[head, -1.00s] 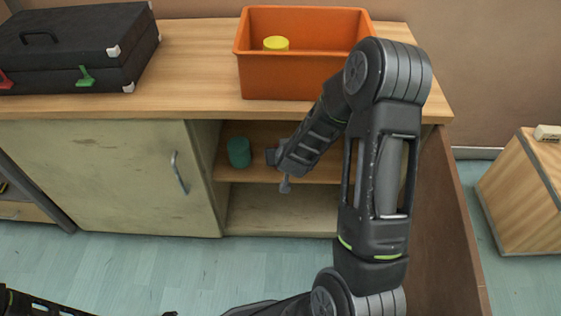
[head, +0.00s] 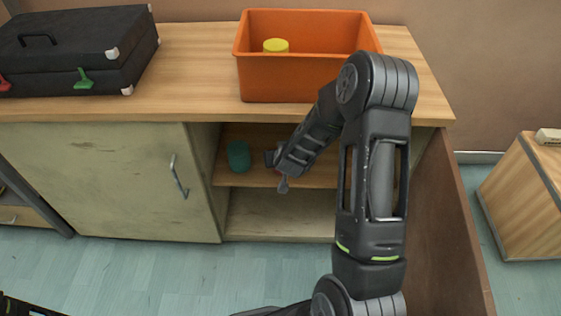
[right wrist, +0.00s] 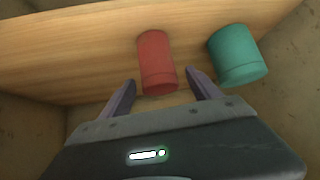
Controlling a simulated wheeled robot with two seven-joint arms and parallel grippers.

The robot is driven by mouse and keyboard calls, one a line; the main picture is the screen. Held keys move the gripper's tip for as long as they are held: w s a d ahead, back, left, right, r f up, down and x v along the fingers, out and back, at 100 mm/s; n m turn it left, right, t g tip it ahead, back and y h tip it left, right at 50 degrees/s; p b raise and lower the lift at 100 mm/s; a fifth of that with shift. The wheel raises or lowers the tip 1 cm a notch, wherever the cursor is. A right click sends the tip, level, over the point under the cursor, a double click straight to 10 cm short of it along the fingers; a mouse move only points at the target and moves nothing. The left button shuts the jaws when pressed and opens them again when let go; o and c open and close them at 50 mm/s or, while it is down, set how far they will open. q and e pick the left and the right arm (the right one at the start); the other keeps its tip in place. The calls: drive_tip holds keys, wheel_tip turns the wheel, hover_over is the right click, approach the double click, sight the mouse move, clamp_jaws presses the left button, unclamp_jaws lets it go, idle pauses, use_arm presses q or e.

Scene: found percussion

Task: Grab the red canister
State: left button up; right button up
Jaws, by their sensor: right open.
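The red canister (right wrist: 156,62) stands on the wooden shelf in the right wrist view, with a teal canister to its right. My right gripper (right wrist: 160,79) is open, its two fingertips at either side of the red canister's near end. A gap shows on both sides, and the gripper does not hold it. In the head view my right gripper (head: 277,172) reaches into the open cabinet, and the red canister is hidden behind it. Only a bit of my left arm shows at the bottom left; its gripper is out of view.
The teal canister (head: 238,156) stands close left of my right gripper on the upper shelf (head: 262,133). The cabinet's right door (head: 447,225) stands open. On top are an orange bin (head: 300,80) holding a yellow canister (head: 276,46) and a black case (head: 75,50).

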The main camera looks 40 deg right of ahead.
drive_tip(key=x, duration=0.3)
drive_tip(key=shift+w+d+f+b, duration=0.2)
drive_tip(key=shift+w+b, duration=0.05)
drive_tip(key=shift+b, duration=0.15)
drive_tip(key=shift+c, duration=0.3)
drive_tip(key=c, duration=1.5)
drive_tip(key=shift+o, duration=0.2)
drive_tip(key=shift+r, duration=0.25)
